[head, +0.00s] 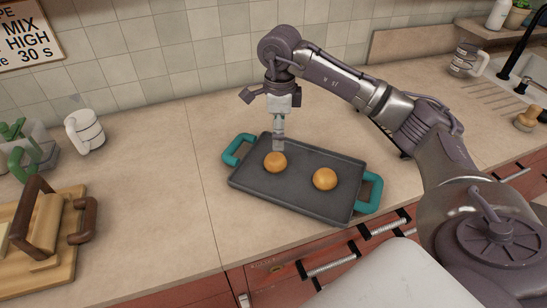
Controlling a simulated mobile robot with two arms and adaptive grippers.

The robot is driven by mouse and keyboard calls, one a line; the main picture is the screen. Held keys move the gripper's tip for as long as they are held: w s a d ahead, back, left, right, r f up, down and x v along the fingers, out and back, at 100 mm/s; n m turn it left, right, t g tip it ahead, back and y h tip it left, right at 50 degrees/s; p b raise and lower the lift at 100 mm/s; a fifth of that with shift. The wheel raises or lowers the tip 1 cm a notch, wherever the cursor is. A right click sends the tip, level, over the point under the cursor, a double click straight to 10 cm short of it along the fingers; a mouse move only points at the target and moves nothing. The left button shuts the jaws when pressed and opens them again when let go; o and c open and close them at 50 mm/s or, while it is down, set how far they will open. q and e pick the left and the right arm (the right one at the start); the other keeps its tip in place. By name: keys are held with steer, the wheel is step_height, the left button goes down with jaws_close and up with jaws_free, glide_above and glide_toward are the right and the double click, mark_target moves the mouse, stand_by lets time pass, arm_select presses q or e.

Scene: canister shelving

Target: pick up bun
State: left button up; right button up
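Two round golden-brown buns sit on a dark grey tray (300,193) with teal handles. One bun (274,163) is on the left part of the tray and the other bun (325,179) is on the right part. My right gripper (279,147) points down at the left bun, its fingertips at the bun's top back edge in the picture. I cannot tell whether it touches the bun. The fingers are seen nearly edge-on, so their opening is hidden. My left gripper is out of view.
A white jar-like mug (85,131) stands at the left. A wooden board (50,272) with a brown-handled item lies at the lower left. A mug (464,61) and sink tap (517,50) are at the right. The counter left of the tray is clear.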

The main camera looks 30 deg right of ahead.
mark_target(275, 156)
step_height(275, 156, down, 4)
steer(key=shift+w+p, duration=0.1)
steer(key=shift+p, duration=0.2)
steer(key=shift+f, duration=0.2)
steer(key=shift+w+a+f+p, duration=0.15)
steer(key=shift+a+f+p, duration=0.05)
steer(key=shift+f+p, duration=0.6)
step_height(275, 156, down, 2)
steer(key=shift+w+f+p, duration=0.15)
steer(key=shift+f+p, duration=0.1)
steer(key=shift+p, duration=0.05)
steer(key=shift+f, duration=0.5)
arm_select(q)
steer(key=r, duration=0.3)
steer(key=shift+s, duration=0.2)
arm_select(e)
steer(key=c, duration=1.2)
steer(key=shift+c, duration=0.2)
